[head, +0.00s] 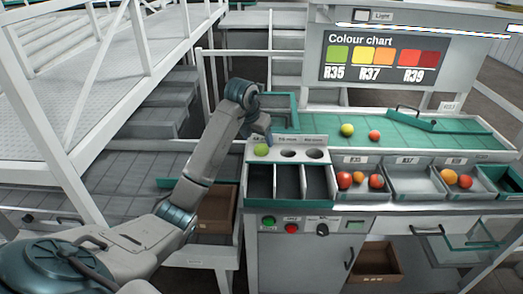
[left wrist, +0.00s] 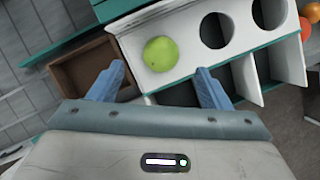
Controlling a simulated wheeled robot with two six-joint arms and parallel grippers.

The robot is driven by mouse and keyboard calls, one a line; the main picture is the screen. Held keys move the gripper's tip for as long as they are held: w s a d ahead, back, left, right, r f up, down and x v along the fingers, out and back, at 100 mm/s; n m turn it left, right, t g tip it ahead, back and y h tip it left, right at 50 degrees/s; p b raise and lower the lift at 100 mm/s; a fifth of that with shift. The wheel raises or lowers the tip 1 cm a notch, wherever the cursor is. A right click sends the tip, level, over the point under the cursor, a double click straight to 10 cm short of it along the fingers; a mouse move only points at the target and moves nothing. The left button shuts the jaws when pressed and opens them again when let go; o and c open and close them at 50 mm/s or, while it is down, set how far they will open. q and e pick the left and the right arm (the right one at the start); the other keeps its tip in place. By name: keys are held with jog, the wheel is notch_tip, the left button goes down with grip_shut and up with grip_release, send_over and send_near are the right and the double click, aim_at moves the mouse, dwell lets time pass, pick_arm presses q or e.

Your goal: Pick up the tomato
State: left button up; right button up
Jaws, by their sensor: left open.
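A green tomato (head: 261,150) sits at the left position of a white panel (head: 301,143), beside two open dark round holes. In the left wrist view the green tomato (left wrist: 160,54) lies just beyond the fingertips, roughly centred between them. My left gripper (head: 266,135) is close above and behind it in the head view. In the left wrist view the left gripper (left wrist: 160,76) has its two blue fingers spread apart with nothing between them. Whether a finger touches the tomato cannot be told. My right gripper is not in view.
Three open compartments (head: 289,200) lie below the panel. A yellow-green tomato (head: 347,130) and a red tomato (head: 374,135) rest on the green belt (head: 450,143). Grey bins to the right hold red and orange tomatoes (head: 376,181). White railings (head: 203,80) stand behind the arm.

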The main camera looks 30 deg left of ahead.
aim_at(261, 146)
pick_arm(q)
jog(key=shift+w+f, duration=0.1)
jog(key=shift+f, duration=0.1)
jog(key=p+x, duration=0.2)
jog(key=x, duration=0.2)
jog(key=shift+w+f+p, duration=0.15)
jog(key=shift+p, duration=0.15)
jog(key=shift+w+f, duration=0.1)
jog(key=shift+f, duration=0.15)
jog(key=c, duration=0.8)
